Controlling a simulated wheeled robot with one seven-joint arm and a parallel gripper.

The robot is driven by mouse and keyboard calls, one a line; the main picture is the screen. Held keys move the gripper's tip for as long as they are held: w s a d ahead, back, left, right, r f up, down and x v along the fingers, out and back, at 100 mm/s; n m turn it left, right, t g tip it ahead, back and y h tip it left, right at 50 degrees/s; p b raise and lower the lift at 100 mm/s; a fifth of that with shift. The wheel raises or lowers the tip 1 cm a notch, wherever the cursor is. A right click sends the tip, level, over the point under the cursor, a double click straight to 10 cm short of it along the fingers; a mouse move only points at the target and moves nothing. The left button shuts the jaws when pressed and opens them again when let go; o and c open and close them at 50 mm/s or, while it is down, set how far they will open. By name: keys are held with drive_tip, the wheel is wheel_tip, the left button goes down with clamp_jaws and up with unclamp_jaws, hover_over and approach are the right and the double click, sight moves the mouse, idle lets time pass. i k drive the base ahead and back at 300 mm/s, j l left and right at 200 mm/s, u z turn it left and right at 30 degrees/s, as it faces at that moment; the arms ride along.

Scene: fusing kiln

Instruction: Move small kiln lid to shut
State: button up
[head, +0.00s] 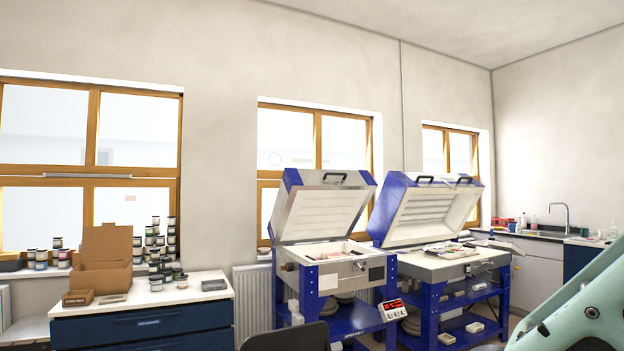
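The small kiln (359,270) stands in the middle of the head view on a blue metal stand. Its lid (322,212) is raised and tilted back, with the pale inner face showing. A dark handle (334,177) sits at the lid's upper edge. The open chamber shows a pale rim with some small pieces inside, too small to make out. My gripper is out of view; only a teal part of my arm shows at the lower right, apart from the kiln.
A larger kiln (466,270) stands close on the right, its lid (430,212) also raised. A blue drawer cabinet (150,329) with jars and a cardboard box (104,266) is at left. A dark chair back (286,338) is in front of the small kiln. A sink counter is at far right.

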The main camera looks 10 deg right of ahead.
sight(311, 205)
drive_tip(key=z, duration=0.2)
drive_tip(key=i+z, duration=0.3)
drive_tip(key=i+l+z, duration=0.15)
drive_tip(key=i+z, duration=0.2)
drive_tip(key=i, duration=0.2)
drive_tip(key=i+z, duration=0.4)
drive_tip(key=i, duration=0.2)
drive_tip(key=i+j+z, duration=0.35)
drive_tip(key=i, duration=0.2)
drive_tip(key=i+u, duration=0.2)
drive_tip(key=i, duration=0.3)
drive_tip(key=i+l+u, duration=0.15)
drive_tip(key=i, duration=0.35)
drive_tip(key=i+l+u, duration=0.2)
drive_tip(key=i, duration=0.3)
drive_tip(key=i+l+u, duration=0.15)
drive_tip(key=i, duration=0.3)
drive_tip(key=i+j+u, duration=0.25)
drive_tip(key=i+u, duration=0.2)
drive_tip(key=i, duration=0.15)
drive_tip(key=i+u, duration=0.45)
drive_tip(key=i, duration=0.15)
drive_tip(key=i+l+u, duration=0.2)
drive_tip(key=i+u, duration=0.3)
drive_tip(key=i, duration=0.15)
